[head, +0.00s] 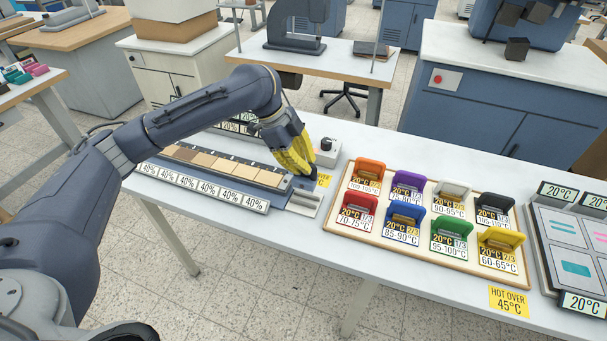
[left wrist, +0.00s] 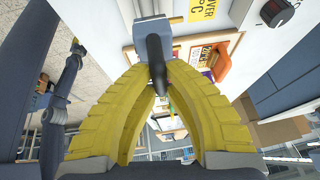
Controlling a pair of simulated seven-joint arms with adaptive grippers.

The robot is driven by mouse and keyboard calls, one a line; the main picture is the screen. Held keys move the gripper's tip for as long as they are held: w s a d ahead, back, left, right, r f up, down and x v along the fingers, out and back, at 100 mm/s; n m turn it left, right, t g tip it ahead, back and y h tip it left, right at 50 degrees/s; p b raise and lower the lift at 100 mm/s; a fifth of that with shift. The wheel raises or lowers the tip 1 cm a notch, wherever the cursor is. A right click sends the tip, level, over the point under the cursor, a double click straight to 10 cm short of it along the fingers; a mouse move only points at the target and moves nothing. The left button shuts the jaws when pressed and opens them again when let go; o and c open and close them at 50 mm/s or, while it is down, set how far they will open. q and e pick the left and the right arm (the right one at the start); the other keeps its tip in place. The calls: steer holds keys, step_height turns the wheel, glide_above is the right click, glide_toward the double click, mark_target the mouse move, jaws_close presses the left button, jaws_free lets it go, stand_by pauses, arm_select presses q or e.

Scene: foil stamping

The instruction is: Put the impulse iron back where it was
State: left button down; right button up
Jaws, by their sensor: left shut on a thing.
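My left gripper (head: 300,168) has yellow fingers and is over the right end of the long strip fixture. In the left wrist view, the fingers (left wrist: 158,82) close around the dark handle of the impulse iron (left wrist: 153,42), which has a blue-grey block. In the head view, only a small dark part of the iron (head: 304,184) shows below the fingertips. A pale metal rest (head: 304,202) lies just below it at the strip's end. Whether the iron touches the rest or the table is not clear. My right gripper is not seen.
The strip fixture (head: 180,180) has brown samples and percent labels. A wooden tray (head: 345,238) with several coloured, temperature-labelled blocks is to the right. A plate station (head: 538,240) stands at far right. The front table edge between them is bare.

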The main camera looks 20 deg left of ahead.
mark_target(304, 176)
arm_select(q)
steer(key=shift+f, duration=1.95)
steer(key=shift+f, duration=0.6)
steer(key=c, duration=1.5)
jaws_free()
steer(key=shift+r, duration=0.3)
steer(key=v, duration=1.2)
steer(key=shift+d+r, duration=0.15)
steer(key=shift+r, duration=0.2)
